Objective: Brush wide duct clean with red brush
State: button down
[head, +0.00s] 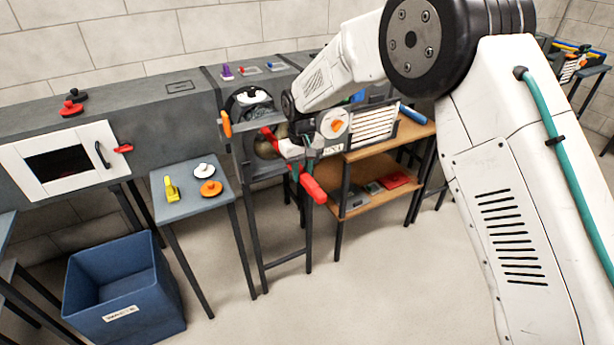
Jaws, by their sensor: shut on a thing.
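My gripper (300,164) is in front of the open section of the grey duct (150,108), at the middle of the view. It is shut on the red brush, whose red handle (313,189) sticks out below the jaws toward the camera. A round opening (258,105) shows in the duct section just left of my wrist. Another duct opening, dark inside a white frame (98,134), is at the left. I cannot tell which opening is the wide one.
A small grey table (190,205) holds a yellow tool (171,190), a white knob (203,170) and an orange knob (210,188). A blue bin (120,290) stands on the floor at left. A wooden shelf (385,160) is right of my gripper. The floor in front is clear.

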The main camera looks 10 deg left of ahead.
jog(key=shift+w, duration=0.15)
jog(key=s+d, duration=0.9)
jog(key=s, duration=0.5)
jog(key=shift+d, duration=0.15)
dwell(0.6)
jog(key=shift+w, duration=0.1)
jog(key=shift+w+a, duration=1.6)
jog(key=shift+w, duration=0.7)
jog(key=shift+w+a, duration=1.55)
jog(key=shift+w, duration=0.7)
jog(key=shift+w+a, duration=1.6)
jog(key=shift+w, duration=0.7)
jog(key=s+d, duration=0.9)
jog(key=s, duration=0.5)
jog(key=shift+d, duration=0.25)
